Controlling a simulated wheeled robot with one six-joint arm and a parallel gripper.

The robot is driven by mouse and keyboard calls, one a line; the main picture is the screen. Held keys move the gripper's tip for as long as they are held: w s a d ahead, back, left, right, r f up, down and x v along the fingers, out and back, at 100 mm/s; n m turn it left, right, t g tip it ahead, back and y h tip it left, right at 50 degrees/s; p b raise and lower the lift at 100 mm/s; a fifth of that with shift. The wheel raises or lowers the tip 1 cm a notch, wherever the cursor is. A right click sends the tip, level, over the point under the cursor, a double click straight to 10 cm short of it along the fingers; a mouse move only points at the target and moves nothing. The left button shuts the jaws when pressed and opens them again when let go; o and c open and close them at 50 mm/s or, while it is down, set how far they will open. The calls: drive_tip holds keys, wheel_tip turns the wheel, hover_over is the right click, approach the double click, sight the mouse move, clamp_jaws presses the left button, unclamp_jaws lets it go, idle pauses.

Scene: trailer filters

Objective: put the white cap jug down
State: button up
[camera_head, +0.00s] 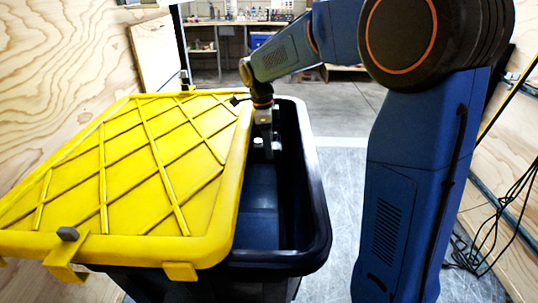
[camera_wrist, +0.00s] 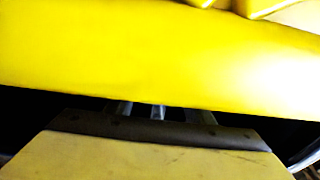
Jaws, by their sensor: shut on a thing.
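My gripper (camera_head: 266,140) reaches down into the open right part of a dark tote (camera_head: 318,215), close to the right edge of its yellow lid (camera_head: 120,180). It is shut on the white cap jug. Only small pale spots, perhaps its cap (camera_head: 258,142), show at the fingertips; the jug's body cannot be made out in the dark tote. In the wrist view, the yellow lid (camera_wrist: 150,60) fills the upper part. Small grey metal pieces show in the dark gap below it, and the jug cannot be told there.
The visible tote floor nearer me looks clear. Plywood walls (camera_head: 70,45) stand on both sides. Cables (camera_head: 490,235) hang at the right. A workbench is far behind.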

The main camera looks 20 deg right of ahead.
drive_tip(key=shift+f, duration=2.1)
drive_tip(key=o, duration=1.4)
drive_tip(key=r, duration=0.4)
drive_tip(key=a+r, duration=0.1)
drive_tip(key=r, duration=0.7)
drive_tip(key=shift+w+a+r, duration=0.15)
drive_tip(key=shift+a, duration=0.05)
